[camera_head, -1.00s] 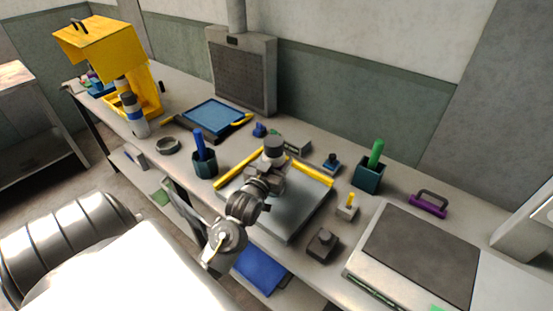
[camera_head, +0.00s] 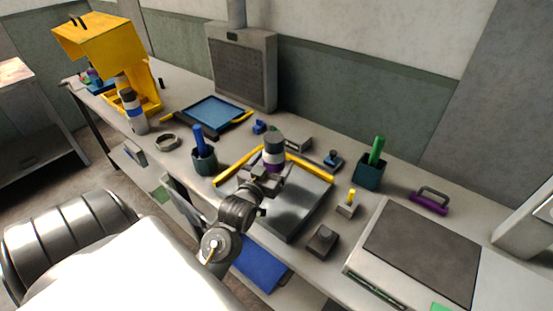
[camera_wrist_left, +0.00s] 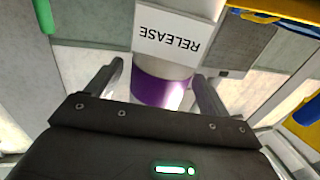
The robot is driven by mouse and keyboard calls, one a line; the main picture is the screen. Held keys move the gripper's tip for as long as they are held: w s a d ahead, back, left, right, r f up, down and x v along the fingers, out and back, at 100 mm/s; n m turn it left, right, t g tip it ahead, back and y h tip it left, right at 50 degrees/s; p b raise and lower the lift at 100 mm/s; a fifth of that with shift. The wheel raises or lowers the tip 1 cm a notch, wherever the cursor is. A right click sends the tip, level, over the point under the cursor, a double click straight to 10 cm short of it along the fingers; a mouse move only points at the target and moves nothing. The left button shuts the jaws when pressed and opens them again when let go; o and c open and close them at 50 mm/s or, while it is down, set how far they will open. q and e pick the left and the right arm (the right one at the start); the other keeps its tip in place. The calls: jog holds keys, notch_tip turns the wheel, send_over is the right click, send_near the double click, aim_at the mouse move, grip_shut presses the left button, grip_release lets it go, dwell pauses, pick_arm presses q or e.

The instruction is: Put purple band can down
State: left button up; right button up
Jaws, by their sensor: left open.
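The purple band can (camera_head: 274,152) stands upright at the back of the metal plate (camera_head: 290,205), between yellow strips. It has a dark top and a purple band. In the left wrist view, its purple band (camera_wrist_left: 160,92) shows between the two fingers, with a gap at each side. My left gripper (camera_head: 268,172) is open in front of the can. In the left wrist view its fingers (camera_wrist_left: 158,75) are spread. The can's base is hidden behind the gripper. My right gripper is not in view.
A white RELEASE label (camera_wrist_left: 172,38) shows beyond the can. A dark cup with a blue stick (camera_head: 204,160) stands left, and one with a green stick (camera_head: 369,172) right. A small yellow-pegged block (camera_head: 347,208) and a dark knob block (camera_head: 322,241) stand right of the plate.

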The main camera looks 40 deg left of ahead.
pick_arm(q)
jog(key=b+v, duration=0.1)
jog(key=v, duration=0.8)
jog(key=shift+b, duration=0.35)
jog(key=shift+d, duration=0.1)
